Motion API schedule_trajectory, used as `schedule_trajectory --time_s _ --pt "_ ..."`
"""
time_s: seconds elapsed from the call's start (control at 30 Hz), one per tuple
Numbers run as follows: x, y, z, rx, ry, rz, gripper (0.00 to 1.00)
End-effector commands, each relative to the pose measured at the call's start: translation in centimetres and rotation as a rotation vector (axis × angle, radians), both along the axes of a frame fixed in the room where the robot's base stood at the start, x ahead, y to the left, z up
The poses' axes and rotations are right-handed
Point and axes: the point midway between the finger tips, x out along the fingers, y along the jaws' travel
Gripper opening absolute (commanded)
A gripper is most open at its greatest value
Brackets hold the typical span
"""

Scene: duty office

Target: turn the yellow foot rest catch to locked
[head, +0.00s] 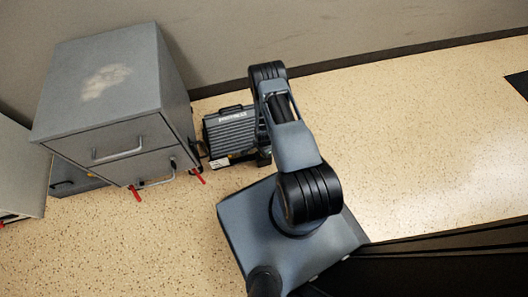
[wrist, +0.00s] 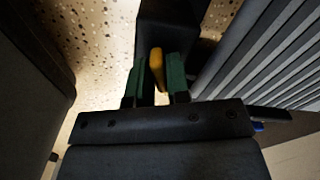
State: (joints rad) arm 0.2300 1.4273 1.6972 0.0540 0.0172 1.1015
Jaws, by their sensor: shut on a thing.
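The yellow catch (wrist: 157,67) shows in the wrist view as a short upright lever in front of a dark block (wrist: 168,22). My gripper (wrist: 160,80) has its green fingers on either side of the catch and is shut on it. The catch's lower end is hidden between the fingers. The ribbed grey foot rest (head: 230,132) stands on the floor by the wall in the head view. Its ribbed face (wrist: 262,65) is close on the right in the wrist view. My arm hides the gripper and the foot rest's right side in the head view. I cannot read any locked mark.
A grey drawer cabinet (head: 110,100) with metal handles stands close to the left of the foot rest. Red pieces (head: 135,193) stick out at its base. Another grey unit (head: 20,170) is at the far left. The speckled floor (head: 430,140) on the right is clear.

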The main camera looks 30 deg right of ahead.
Motion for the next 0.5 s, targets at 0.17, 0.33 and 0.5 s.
schedule_trajectory --time_s 0.17,0.33,0.5 --pt "0.05 -0.16 0.06 -0.001 -0.002 -0.146 0.0" --pt "0.03 -0.18 0.05 -0.001 -0.002 -0.256 0.0" --pt "0.02 -0.16 0.04 0.0 -0.002 -0.334 0.0"
